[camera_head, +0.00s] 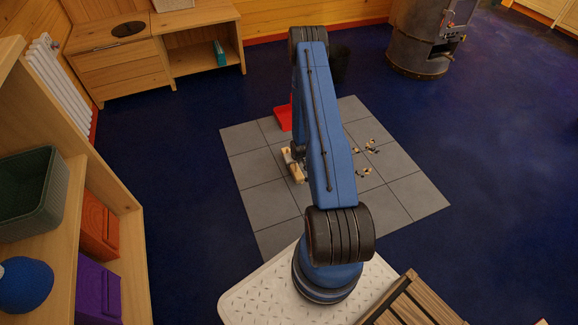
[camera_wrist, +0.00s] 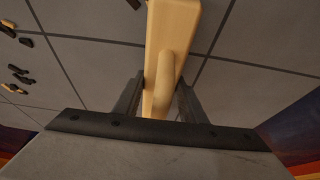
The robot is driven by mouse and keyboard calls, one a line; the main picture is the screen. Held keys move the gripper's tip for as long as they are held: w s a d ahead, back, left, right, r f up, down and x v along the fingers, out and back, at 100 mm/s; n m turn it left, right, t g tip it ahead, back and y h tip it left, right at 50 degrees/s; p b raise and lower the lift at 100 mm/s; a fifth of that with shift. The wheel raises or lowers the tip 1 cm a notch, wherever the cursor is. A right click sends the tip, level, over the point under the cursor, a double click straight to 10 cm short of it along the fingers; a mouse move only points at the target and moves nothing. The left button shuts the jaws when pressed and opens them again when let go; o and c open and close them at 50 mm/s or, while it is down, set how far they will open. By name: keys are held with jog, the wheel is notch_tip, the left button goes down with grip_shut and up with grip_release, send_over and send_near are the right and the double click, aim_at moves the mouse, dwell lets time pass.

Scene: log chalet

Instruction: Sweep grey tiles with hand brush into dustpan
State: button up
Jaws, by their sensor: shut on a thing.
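Grey floor tiles (camera_head: 400,192) lie in a square patch on the dark blue floor. Small dark and pale crumbs (camera_head: 363,171) are scattered on them to the right of my blue arm; some crumbs (camera_wrist: 20,73) show at the left of the wrist view. My gripper (camera_wrist: 157,98) is shut on the pale wooden handle of the hand brush (camera_wrist: 172,25), low over the tiles. In the head view the brush (camera_head: 293,166) shows left of my arm; its bristles cannot be made out. The red dustpan (camera_head: 283,118) lies at the patch's far side, partly hidden by my arm.
A wooden shelf (camera_head: 125,195) with a green basket (camera_head: 30,195) and coloured boxes stands at left. A wooden cabinet (camera_head: 120,70) is at the back left, a metal stove (camera_head: 420,38) at the back right. A slatted wooden piece (camera_head: 415,303) is at front. Floor right of the tiles is clear.

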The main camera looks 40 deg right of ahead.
jog(key=shift+s+d, duration=0.2)
jog(key=shift+d, duration=0.55)
jog(key=shift+s+d, duration=0.2)
jog(key=shift+d, duration=0.5)
jog(key=shift+s+d, duration=0.2)
jog(key=shift+d, duration=0.55)
jog(key=shift+s+d, duration=0.3)
jog(key=shift+d, duration=0.75)
jog(key=shift+s+d, duration=0.35)
jog(key=shift+d, duration=0.65)
jog(key=shift+s+d, duration=0.3)
jog(key=shift+d, duration=0.75)
jog(key=shift+r, duration=0.15)
notch_tip(320, 180, up, 6)
jog(key=a, duration=0.3)
jog(key=shift+w, duration=0.4)
